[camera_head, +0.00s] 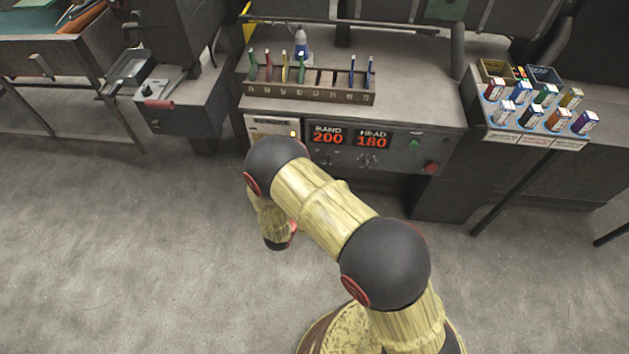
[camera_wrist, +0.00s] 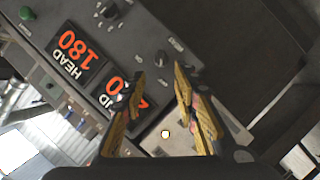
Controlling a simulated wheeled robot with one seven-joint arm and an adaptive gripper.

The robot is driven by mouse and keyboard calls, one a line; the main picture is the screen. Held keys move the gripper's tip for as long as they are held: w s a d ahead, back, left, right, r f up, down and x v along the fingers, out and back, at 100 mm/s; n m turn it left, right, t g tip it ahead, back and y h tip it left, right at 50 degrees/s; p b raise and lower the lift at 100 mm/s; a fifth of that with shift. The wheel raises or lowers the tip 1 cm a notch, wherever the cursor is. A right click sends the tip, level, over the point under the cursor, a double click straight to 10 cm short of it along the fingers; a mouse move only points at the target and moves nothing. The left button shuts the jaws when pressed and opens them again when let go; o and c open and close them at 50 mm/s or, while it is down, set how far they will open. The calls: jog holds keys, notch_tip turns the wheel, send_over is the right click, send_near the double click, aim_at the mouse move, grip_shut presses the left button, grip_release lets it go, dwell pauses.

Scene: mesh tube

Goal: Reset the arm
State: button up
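My arm (camera_head: 322,205), tan with dark round joints, reaches from the bottom right of the head view up toward the front of a grey machine (camera_head: 420,88). My gripper (camera_wrist: 159,72) shows in the wrist view, with two yellow-and-dark fingers spread apart and nothing seen between their tips. It faces the machine's control panel, which appears tilted and partly upside down there. In the head view my arm hides the gripper.
The machine's panel has red displays reading 200 (camera_head: 327,138) and 180 (camera_head: 371,141). A rack (camera_head: 312,93) with several coloured sticks stands on top. A tray of small boxes (camera_head: 535,112) is at the right. The grey floor (camera_head: 110,260) at the left is clear.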

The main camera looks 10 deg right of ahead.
dwell(0.3)
jog(key=s+a+f+g+y, duration=0.5)
jog(key=s+a+f+y, duration=0.15)
jog(key=a+f, duration=0.35)
jog(key=s+a+r+g+y, duration=0.45)
jog(key=s+r, duration=0.35)
jog(key=r, duration=0.2)
jog(key=s+d+r+m+t, duration=0.1)
jog(key=s+d+r, duration=0.4)
jog(key=r, duration=0.9)
jog(key=s+d+r+t+h+p, duration=0.1)
jog(key=s+d+r, duration=0.5)
jog(key=r, duration=0.9)
jog(key=s+d+r+m+t+h+p, duration=0.1)
jog(key=s+d+r, duration=0.5)
jog(key=d+r, duration=0.4)
notch_tip(320, 180, up, 4)
jog(key=shift+r+m, duration=0.25)
jog(key=shift+m, duration=0.05)
